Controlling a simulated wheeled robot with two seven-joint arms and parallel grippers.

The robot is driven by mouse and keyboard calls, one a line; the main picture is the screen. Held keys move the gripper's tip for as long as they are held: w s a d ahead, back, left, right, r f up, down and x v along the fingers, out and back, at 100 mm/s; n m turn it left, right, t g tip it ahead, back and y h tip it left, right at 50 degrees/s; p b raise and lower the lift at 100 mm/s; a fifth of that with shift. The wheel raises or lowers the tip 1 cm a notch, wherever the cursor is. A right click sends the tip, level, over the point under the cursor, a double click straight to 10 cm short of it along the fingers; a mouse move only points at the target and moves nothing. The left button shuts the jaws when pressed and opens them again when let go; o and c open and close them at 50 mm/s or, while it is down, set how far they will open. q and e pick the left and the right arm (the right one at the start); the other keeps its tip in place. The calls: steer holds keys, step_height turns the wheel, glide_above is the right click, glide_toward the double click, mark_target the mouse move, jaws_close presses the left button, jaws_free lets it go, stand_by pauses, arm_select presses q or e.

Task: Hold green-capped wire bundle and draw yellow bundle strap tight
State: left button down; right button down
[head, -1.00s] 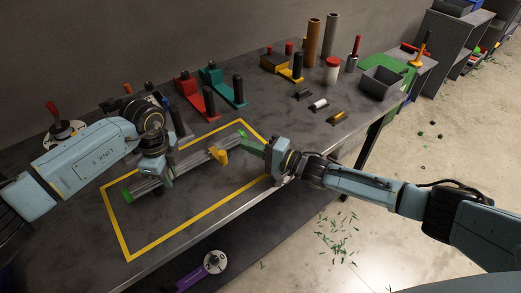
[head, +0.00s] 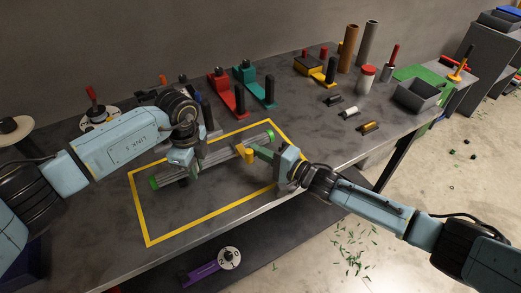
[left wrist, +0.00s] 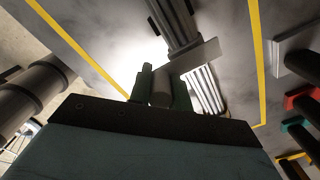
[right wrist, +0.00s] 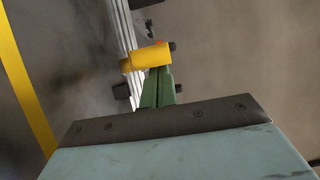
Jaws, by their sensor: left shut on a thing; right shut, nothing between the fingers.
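The wire bundle (head: 215,155) is a long grey bundle with green caps, lying aslant inside the yellow outline on the table. Its near left green cap (head: 153,182) and far right green cap (head: 270,134) both show. The yellow strap (head: 245,152) is around the bundle toward its right end. My left gripper (head: 184,160) is over the bundle's left half, shut on it; the left wrist view shows a grey cylindrical part between its fingers (left wrist: 160,88). My right gripper (head: 258,151) is shut and empty, its green fingertips right at the strap's yellow tab (right wrist: 147,56). Whether they touch is unclear.
Red (head: 225,95) and teal (head: 254,85) fixtures stand behind the bundle. A red-capped jar (head: 366,79), tall tubes and a grey bin (head: 418,95) stand at the right. Small cylinders lie nearer. The outlined area's front is clear.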

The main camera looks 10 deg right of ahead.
steer(key=shift+s, duration=1.15)
steer(key=shift+w+d, duration=0.1)
steer(key=w, duration=0.1)
steer(key=w+d, duration=0.1)
steer(key=w, duration=0.1)
steer(key=shift+w+d, duration=0.25)
steer(key=shift+w, duration=0.05)
steer(key=v, duration=1)
steer(key=shift+d, duration=0.15)
arm_select(q)
steer(key=c, duration=1.2)
jaws_free()
